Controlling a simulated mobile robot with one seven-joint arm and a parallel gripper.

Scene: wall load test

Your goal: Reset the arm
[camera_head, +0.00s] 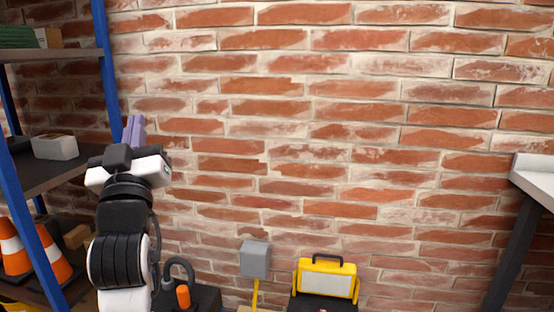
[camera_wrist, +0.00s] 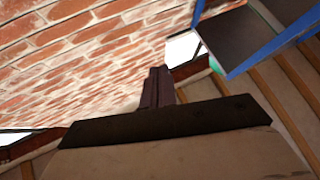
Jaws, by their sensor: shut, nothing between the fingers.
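My arm rises at the left of the head view, with the wrist bent and my gripper (camera_head: 134,124) pointing up in front of the brick wall. The two pale purple fingers are together and hold nothing. The gripper is beside the shelf rack (camera_head: 105,60) in the picture and touches nothing that I can see.
The rack's shelves hold a white box (camera_head: 55,146) and orange cones (camera_head: 52,258). A yellow work light (camera_head: 327,262), a grey box on a yellow post (camera_head: 255,258) and a white-topped table (camera_head: 535,178) stand low or right. The space before the middle wall is clear.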

